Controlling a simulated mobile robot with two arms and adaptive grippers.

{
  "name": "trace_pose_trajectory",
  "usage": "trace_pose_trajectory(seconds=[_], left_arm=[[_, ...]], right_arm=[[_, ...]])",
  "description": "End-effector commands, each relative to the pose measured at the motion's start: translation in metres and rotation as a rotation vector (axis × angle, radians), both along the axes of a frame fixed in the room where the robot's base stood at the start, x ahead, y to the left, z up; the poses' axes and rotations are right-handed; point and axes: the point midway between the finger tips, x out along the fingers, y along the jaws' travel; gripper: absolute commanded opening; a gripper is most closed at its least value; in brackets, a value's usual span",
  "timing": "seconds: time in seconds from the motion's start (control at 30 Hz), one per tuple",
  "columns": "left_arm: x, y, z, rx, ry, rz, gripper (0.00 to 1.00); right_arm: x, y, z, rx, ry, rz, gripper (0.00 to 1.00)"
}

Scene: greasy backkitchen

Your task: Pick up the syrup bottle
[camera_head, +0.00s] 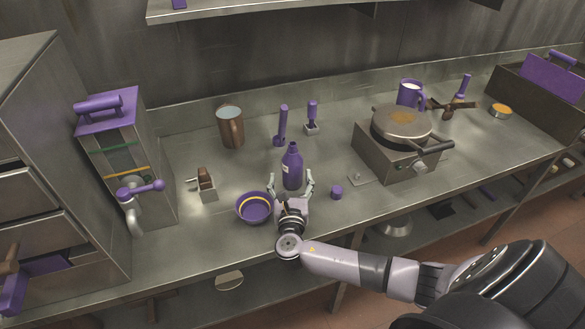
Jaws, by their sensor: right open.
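The syrup bottle (292,167) is purple with a narrow neck and a small pale label. It stands upright on the metal counter. My right gripper (296,182) is open at the bottle, with one finger to the left of its lower part and one to the right. I cannot tell whether either finger touches it. My right arm reaches in from the lower right. My left gripper does not show.
A purple bowl (254,207) stands close left of the gripper, and a small purple cap (337,192) lies to the right. Behind are a brown pitcher (230,127) and purple-handled tools (281,126). A waffle maker (398,150) stands at the right.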

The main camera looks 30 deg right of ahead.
Motion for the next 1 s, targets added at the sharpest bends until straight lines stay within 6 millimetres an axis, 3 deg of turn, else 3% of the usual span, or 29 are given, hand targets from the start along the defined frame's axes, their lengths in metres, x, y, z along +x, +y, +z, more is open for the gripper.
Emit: trace_pose_trajectory(seconds=[0.17, 0.3, 0.6, 1.0], left_arm=[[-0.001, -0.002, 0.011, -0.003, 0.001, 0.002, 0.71], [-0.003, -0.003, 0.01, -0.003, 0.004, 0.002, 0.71], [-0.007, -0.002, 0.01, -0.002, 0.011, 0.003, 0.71], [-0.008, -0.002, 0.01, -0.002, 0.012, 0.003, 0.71]], right_arm=[[0.019, -0.021, 0.013, -0.004, -0.003, -0.002, 0.72], [0.033, -0.029, 0.01, -0.003, -0.001, -0.001, 0.72], [0.036, -0.031, 0.009, -0.001, 0.0, 0.0, 0.72], [0.036, -0.031, 0.009, -0.001, 0.0, 0.0, 0.45]])
